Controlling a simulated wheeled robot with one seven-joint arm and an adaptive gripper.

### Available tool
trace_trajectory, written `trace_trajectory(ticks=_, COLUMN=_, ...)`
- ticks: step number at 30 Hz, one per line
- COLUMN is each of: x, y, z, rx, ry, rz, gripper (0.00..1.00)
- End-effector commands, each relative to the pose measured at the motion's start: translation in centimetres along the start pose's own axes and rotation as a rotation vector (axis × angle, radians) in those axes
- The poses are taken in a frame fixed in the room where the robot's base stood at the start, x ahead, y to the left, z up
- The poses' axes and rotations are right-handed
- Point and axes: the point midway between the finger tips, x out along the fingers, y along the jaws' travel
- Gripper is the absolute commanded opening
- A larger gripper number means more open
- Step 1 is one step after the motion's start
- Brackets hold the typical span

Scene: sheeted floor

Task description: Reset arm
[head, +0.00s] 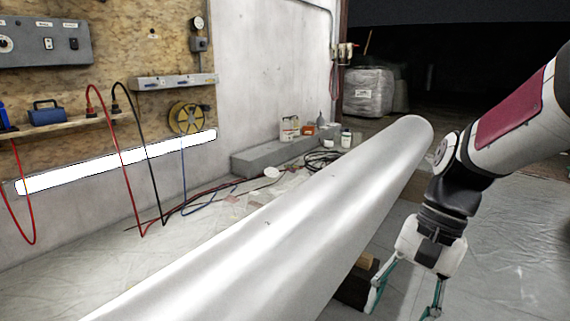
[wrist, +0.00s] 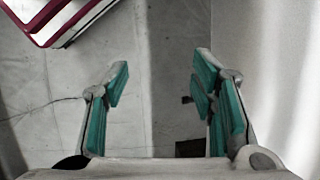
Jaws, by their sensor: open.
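My arm comes in from the right edge of the head view and bends down at the wrist. My gripper (head: 405,306) hangs at its end, to the right of the large silver cylinder (head: 290,235). The teal-padded fingers point down and are spread apart, with nothing between them. In the wrist view my gripper (wrist: 160,75) is also open and empty above the grey floor (wrist: 170,40). The fingertips are apart from any object there. A pale smooth surface fills the right side of the wrist view.
The cylinder runs from bottom left to the centre right, close beside my gripper. A wooden block (head: 366,262) shows under its right side. Cables hang from a wall shelf (head: 70,125) at left. A wrapped bale (head: 368,92) stands at the back. Floor at right (head: 510,240) is clear.

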Motion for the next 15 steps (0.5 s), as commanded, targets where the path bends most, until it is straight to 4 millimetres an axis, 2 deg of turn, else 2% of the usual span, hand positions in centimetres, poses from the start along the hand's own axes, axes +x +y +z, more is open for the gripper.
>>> trace_trajectory(ticks=1, x=-0.7, y=0.6, z=1.7, rx=-0.052, ry=0.03, rz=0.014, gripper=0.52)
trace_trajectory(ticks=6, x=-2.0, y=3.4, z=6.4, rx=-0.215, ry=0.106, rz=0.073, gripper=0.52)
trace_trajectory(ticks=12, x=-2.3, y=7.1, z=10.9, rx=-0.392, ry=0.191, rz=0.142, gripper=0.52)
trace_trajectory(ticks=15, x=-2.1, y=8.7, z=12.4, rx=-0.461, ry=0.224, rz=0.17, gripper=0.52)
